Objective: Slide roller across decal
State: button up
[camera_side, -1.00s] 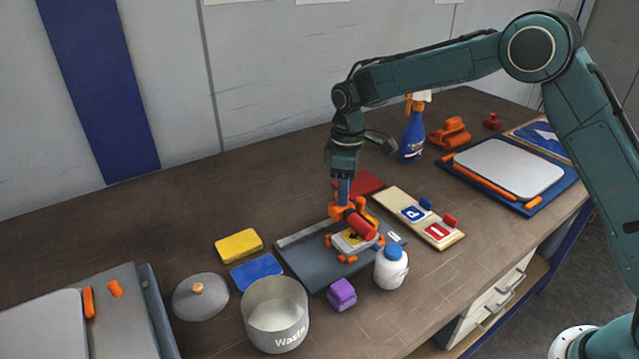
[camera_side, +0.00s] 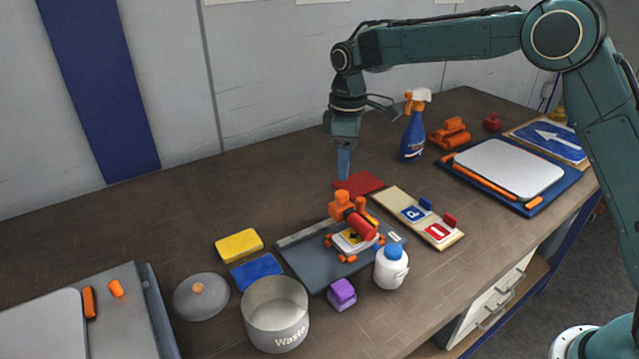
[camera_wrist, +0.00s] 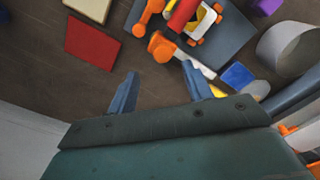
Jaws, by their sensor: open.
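The roller (camera_side: 358,223) has a red cylinder and orange handle parts. It sits over the small sign plate with the decal (camera_side: 350,241), which is on the dark grey board (camera_side: 312,270) and gripped by orange clamps. The roller hides part of the decal. My gripper (camera_side: 343,165) is raised above and behind the roller, empty and apart from it. In the wrist view my gripper (camera_wrist: 160,90) shows two blue fingers spread wide, with the roller (camera_wrist: 183,15) beyond them near the top edge.
A red cloth or pad (camera_side: 358,184) lies behind the board. A white bottle with blue cap (camera_side: 391,267), purple block (camera_side: 341,294), waste bin (camera_side: 275,314) and blue sponge (camera_side: 256,271) surround the board. A spray bottle (camera_side: 412,130) stands at the back.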

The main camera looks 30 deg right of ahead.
notch_tip(320, 180, up, 7)
dwell(0.3)
dwell(0.4)
jog(key=s+d+r+m+t, duration=0.1)
jog(key=s+d+r+m, duration=0.2)
jog(key=s, duration=0.6)
jog(key=s+d+r+m+t, duration=0.25)
jog(key=s+r, duration=0.35)
jog(key=s, duration=0.3)
jog(key=s+d+f+m+t, duration=0.1)
jog(key=s+d+f, duration=0.1)
jog(key=s, duration=0.7)
jog(key=s+d+f+m+t, duration=0.1)
jog(key=s+f, duration=0.3)
jog(key=s, duration=0.5)
jog(key=shift+d+f+m, duration=0.15)
jog(key=shift+d+m, duration=0.3)
jog(key=shift+m, duration=0.3)
